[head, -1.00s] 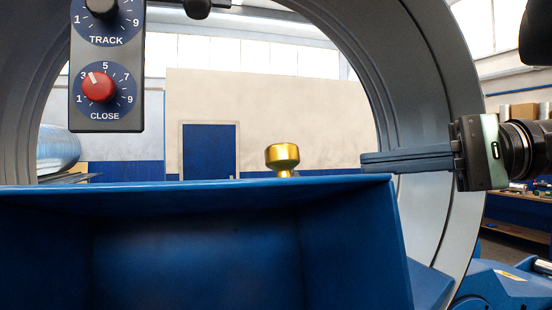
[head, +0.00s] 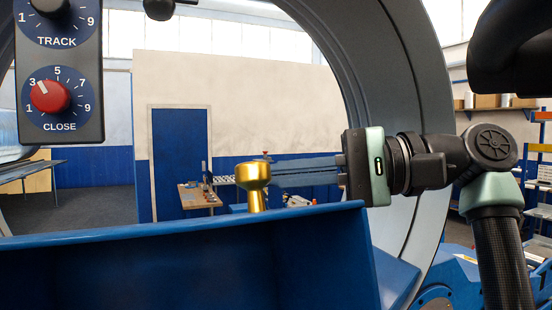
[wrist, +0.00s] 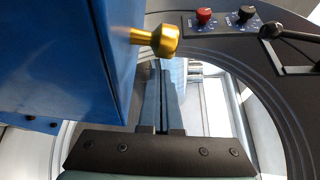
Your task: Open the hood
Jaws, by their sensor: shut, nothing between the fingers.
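The hood is a large blue box-shaped cover (head: 180,265) across the bottom of the head view. A gold knob (head: 256,183) stands up from its top edge. In the wrist view the blue hood (wrist: 65,65) fills the upper left, and the gold knob (wrist: 160,39) sticks out from it to the right. My gripper (head: 272,174) comes from the right, with its dark fingers pointing left, shut and empty. The fingertips are close to the knob; whether they touch it cannot be told. The wrist view shows the fingers (wrist: 162,95) side by side, partly behind the knob.
A control panel with a red CLOSE dial (head: 50,97) hangs at the upper left; its dials also show in the wrist view (wrist: 204,16). A large grey ring (head: 395,90) curves around the hood. Workbenches and a blue door (head: 180,160) stand far behind.

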